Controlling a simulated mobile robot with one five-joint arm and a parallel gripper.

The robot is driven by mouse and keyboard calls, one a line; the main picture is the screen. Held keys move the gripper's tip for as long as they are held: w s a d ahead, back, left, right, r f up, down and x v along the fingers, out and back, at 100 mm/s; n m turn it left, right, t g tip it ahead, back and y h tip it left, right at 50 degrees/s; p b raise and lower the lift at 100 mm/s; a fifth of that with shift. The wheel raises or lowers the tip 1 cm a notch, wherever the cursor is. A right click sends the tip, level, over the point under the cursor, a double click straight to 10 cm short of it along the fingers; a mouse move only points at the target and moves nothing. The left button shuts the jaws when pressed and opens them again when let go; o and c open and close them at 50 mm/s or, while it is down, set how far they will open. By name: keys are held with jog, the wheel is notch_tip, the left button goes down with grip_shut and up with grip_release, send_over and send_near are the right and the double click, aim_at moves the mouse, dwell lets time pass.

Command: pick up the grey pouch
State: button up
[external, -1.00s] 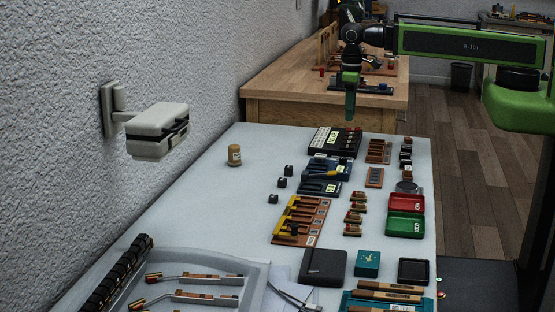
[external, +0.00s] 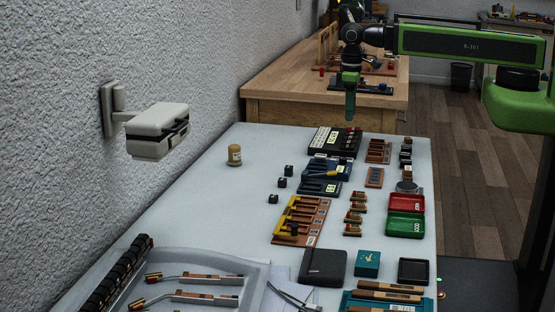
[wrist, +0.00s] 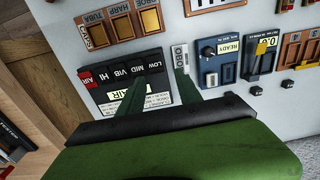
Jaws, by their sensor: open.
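A dark grey, flat, pouch-like item (external: 324,267) lies on the near part of the pale table, left of a teal box. It is the only thing I see that fits the grey pouch; I do not find it in the wrist view. My gripper (external: 350,112) hangs pointing down over the far end of the table, well away from the pouch. In the wrist view my gripper (wrist: 163,72) has its two green fingers apart with nothing between them, above a black labelled block (wrist: 125,80).
A teal box (external: 367,264) and a black tray (external: 413,271) stand right of the pouch. Red (external: 405,203) and green (external: 405,226) trays, small blocks and racks fill the right side. A jar (external: 234,156) stands at left. The table's left middle is mostly clear.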

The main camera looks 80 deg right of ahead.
jog(key=shift+o, duration=0.5)
jog(key=o, duration=1.1)
jog(key=shift+o, duration=0.2)
